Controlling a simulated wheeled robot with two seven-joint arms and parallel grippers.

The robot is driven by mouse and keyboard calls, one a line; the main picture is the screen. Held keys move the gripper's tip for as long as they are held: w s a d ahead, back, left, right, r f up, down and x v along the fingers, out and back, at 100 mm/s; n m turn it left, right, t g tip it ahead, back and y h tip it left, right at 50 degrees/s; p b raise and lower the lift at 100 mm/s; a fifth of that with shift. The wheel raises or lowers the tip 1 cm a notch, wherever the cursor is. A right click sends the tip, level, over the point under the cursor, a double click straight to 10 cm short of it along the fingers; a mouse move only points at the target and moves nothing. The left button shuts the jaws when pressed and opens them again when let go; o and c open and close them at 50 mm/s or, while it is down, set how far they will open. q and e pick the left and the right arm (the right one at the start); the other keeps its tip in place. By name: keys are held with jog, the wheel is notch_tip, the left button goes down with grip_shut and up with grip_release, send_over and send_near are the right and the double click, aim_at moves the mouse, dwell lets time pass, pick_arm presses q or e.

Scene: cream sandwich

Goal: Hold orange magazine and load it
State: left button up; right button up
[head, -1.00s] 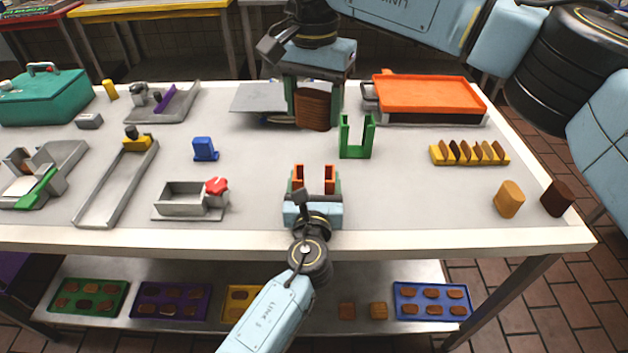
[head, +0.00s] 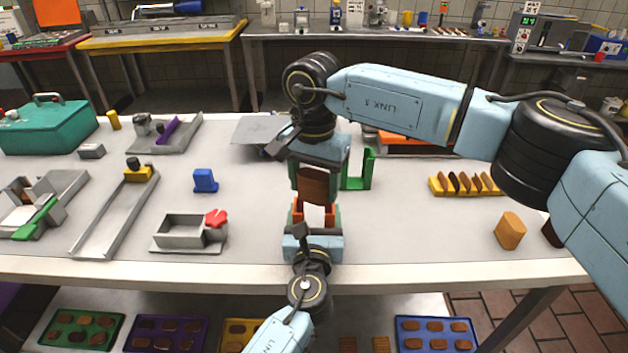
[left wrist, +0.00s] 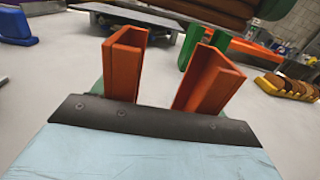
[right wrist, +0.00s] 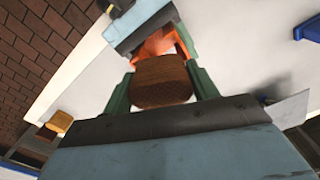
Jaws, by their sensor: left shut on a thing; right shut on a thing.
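The orange magazine (left wrist: 123,63) is a pair of upright channel walls, and it also shows in the head view (head: 330,214). My left gripper (head: 314,228) is shut on it near the table's front edge, its jaws mostly hidden. My right gripper (head: 317,182) points down from above and is shut on a stack of brown wafers (head: 314,187). The stack also shows between green fingers in the right wrist view (right wrist: 161,81). It is just above the magazine's open top; whether they touch I cannot tell.
A green U-shaped holder (head: 367,170) stands just right of the right gripper. A grey plate (head: 262,130) lies behind. A yellow rack (head: 466,186), a tan block (head: 510,231) and a grey box with a red knob (head: 180,236) stand to the sides.

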aim_at(314, 174)
jog(key=shift+f, duration=0.5)
jog(key=o, duration=1)
jog(key=shift+c, duration=0.2)
notch_tip(314, 174, up, 13)
jog(key=shift+r, duration=0.15)
jog(key=shift+o, duration=0.6)
